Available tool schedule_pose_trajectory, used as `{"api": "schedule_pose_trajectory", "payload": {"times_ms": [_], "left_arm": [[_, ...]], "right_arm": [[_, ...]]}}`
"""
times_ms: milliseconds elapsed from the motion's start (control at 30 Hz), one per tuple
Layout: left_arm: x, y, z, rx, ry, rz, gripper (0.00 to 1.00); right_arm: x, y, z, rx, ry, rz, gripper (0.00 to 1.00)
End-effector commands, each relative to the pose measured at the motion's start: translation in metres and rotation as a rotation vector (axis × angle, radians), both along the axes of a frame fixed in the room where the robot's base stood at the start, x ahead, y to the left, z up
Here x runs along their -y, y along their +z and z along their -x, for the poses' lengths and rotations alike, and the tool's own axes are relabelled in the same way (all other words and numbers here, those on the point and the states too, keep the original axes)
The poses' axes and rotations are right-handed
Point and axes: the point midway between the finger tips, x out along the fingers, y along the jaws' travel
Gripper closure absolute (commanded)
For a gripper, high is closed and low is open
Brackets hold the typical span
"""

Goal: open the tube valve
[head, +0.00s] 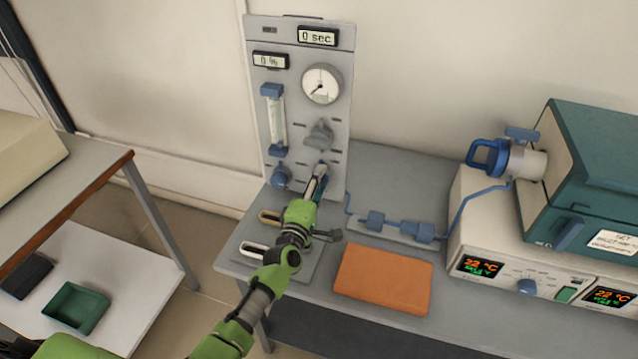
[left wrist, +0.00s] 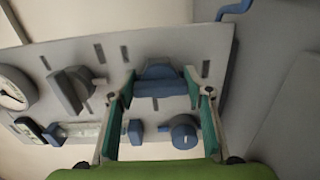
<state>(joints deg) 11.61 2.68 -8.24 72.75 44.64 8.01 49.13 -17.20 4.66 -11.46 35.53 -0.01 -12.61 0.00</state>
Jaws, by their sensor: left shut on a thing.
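My left gripper (head: 318,178) reaches the lower right of the grey gas panel (head: 257,32). It is shut on a blue valve knob (left wrist: 160,84), which sits between the two fingers in the left wrist view. In the head view my gripper mostly hides this knob. A second blue knob (head: 281,178) is at the panel's lower left, and a grey knob (head: 320,136) is above my gripper. The round gauge (head: 322,84) is near the top, and the flow meter (head: 276,120) is at the left. My right gripper is not in view.
An orange pad (head: 383,279) lies on the grey table in front. Blue tubing with inline fittings (head: 424,232) runs right to the furnace (head: 590,180), whose control unit reads 22 °C. Tongs-like handles (head: 262,249) lie left of my arm. A lower shelf holds a green tray (head: 75,306).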

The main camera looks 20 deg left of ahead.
Motion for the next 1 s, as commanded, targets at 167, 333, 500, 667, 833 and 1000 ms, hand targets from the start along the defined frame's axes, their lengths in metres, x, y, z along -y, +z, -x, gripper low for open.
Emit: {"api": "schedule_pose_trajectory", "payload": {"times_ms": [167, 333, 500, 667, 833, 1000], "left_arm": [[0.001, -0.001, 0.0, -0.002, -0.002, -0.004, 0.36], [0.0, -0.001, 0.0, -0.001, -0.001, -0.003, 0.36], [0.0, -0.001, 0.002, -0.001, -0.001, -0.002, 0.36], [0.0, -0.002, 0.016, -0.003, -0.001, -0.001, 0.36], [-0.001, -0.002, 0.048, -0.003, -0.001, -0.001, 0.36], [-0.003, -0.003, 0.083, -0.005, -0.001, -0.003, 0.36]], "right_arm": [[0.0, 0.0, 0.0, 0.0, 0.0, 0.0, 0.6], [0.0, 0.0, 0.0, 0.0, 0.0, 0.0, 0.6], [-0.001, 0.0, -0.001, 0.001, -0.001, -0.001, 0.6], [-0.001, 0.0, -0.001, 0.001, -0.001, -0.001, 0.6], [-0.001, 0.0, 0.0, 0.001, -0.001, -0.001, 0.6], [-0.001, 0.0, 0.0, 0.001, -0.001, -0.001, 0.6]]}}
